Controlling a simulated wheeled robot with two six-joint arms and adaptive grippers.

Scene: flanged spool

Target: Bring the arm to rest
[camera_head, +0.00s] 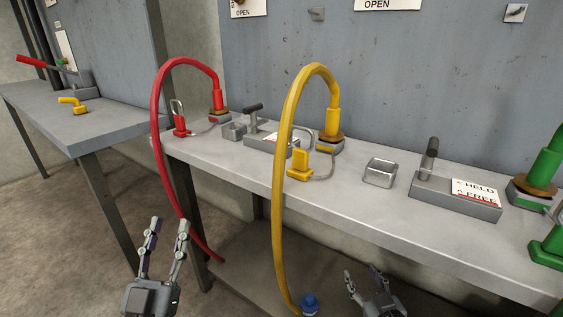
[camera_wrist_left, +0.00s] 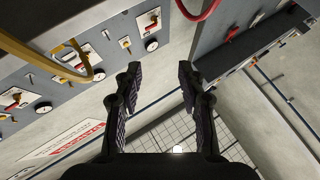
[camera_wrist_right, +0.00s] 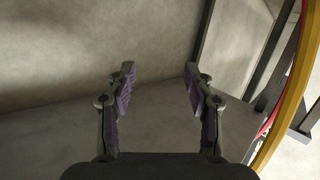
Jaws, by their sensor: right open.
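My left gripper (camera_head: 167,240) is in front of the bench, low in the head view, with its fingers apart and nothing between them. In the left wrist view its fingers (camera_wrist_left: 157,85) are also spread and empty. My right gripper (camera_head: 368,283) is further right, below the bench's front edge, with open fingers. The right wrist view shows its fingers (camera_wrist_right: 158,85) apart with only bare floor and wall beyond. Neither gripper touches anything that I can see.
A grey bench (camera_head: 235,175) stands ahead. A red hose (camera_head: 158,120) and a yellow hose (camera_head: 280,190) hang over its front, the yellow one near my right gripper. A blue fitting (camera_head: 309,304) is at its lower end. A second table (camera_head: 60,125) stands left.

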